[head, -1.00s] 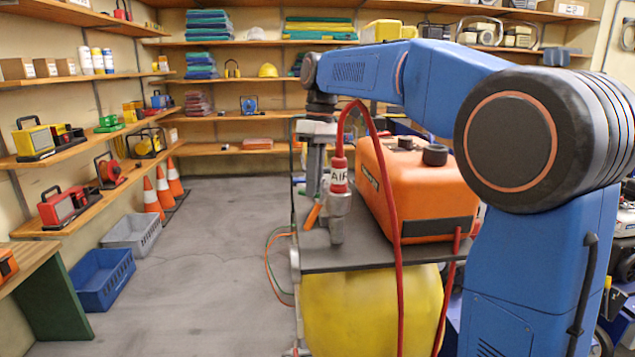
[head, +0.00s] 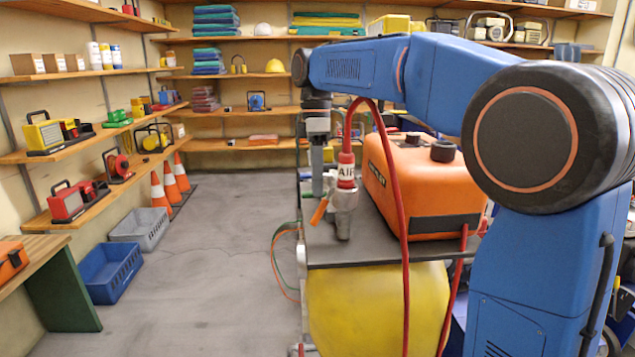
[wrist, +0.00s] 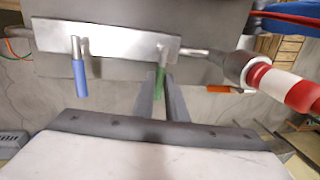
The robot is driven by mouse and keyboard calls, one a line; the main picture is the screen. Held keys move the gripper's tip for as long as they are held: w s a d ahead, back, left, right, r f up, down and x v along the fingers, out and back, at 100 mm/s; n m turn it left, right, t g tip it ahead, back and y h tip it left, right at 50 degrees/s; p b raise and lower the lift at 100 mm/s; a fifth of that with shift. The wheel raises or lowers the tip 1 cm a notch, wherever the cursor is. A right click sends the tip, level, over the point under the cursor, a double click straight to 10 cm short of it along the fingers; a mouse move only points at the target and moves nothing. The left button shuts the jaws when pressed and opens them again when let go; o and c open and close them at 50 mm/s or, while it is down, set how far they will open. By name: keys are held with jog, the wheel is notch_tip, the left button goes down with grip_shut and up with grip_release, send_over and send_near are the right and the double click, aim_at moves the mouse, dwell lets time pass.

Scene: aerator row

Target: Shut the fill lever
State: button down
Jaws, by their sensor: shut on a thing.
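In the wrist view, a lever with a green grip (wrist: 160,80) hangs from a pale metal plate (wrist: 105,40). My gripper (wrist: 163,92) has its two dark fingers on either side of that green grip and is shut on it. A lever with a blue grip (wrist: 80,78) hangs to its left, apart from my fingers. An orange lever (wrist: 232,89) sits to the right, by the hose fitting; it also shows in the head view (head: 320,211). In the head view my gripper (head: 317,185) points down behind the fitting, and its fingertips are hidden. No label shows which is the fill lever.
A red hose with an AIR tag (head: 346,171) rises from a metal fitting close beside my gripper. An orange case (head: 425,185) stands on the dark stand top, above a yellow tank (head: 375,305). The floor to the left is clear up to the crates (head: 108,273) and cones.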

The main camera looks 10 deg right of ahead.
dwell(0.3)
jog(key=c, duration=1.8)
grip_release()
jog(key=shift+o, duration=0.2)
jog(key=shift+r, duration=0.1)
notch_tip(320, 180, up, 12)
jog(key=w, duration=0.2)
jog(key=shift+w+d+f, duration=0.15)
jog(key=shift+f, duration=0.1)
